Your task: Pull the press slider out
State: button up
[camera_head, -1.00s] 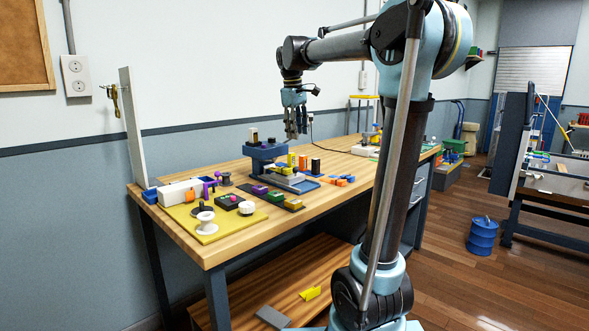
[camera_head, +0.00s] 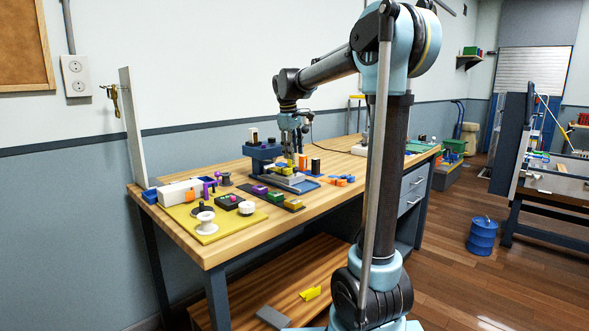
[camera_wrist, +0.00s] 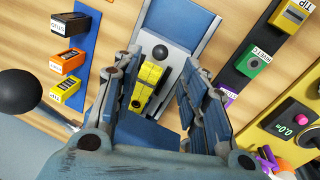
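The blue press (camera_head: 262,158) stands on the workbench. Its grey press slider (camera_head: 290,183) lies low at the front and also shows in the wrist view (camera_wrist: 176,62), with a small black ball knob (camera_wrist: 160,52). A yellow block (camera_wrist: 147,84) sits on the slider behind the knob. My gripper (camera_head: 291,150) is above the slider. In the wrist view my gripper (camera_wrist: 162,76) is open, with one finger on each side of the yellow block and knob. I cannot tell how far above them the fingertips are.
A larger black ball on a rod (camera_wrist: 20,92) is at the left of the wrist view. Orange and black blocks (camera_wrist: 68,62) stand on a blue strip at left. A dark strip with labelled blocks (camera_wrist: 256,64) lies at right. A yellow board (camera_head: 205,228) is at the bench's near end.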

jog(key=f, duration=0.4)
jog(key=w+f, duration=0.1)
jog(key=f, duration=0.2)
jog(key=shift+d, duration=0.4)
jog(key=shift+d, duration=0.1)
grip_shut()
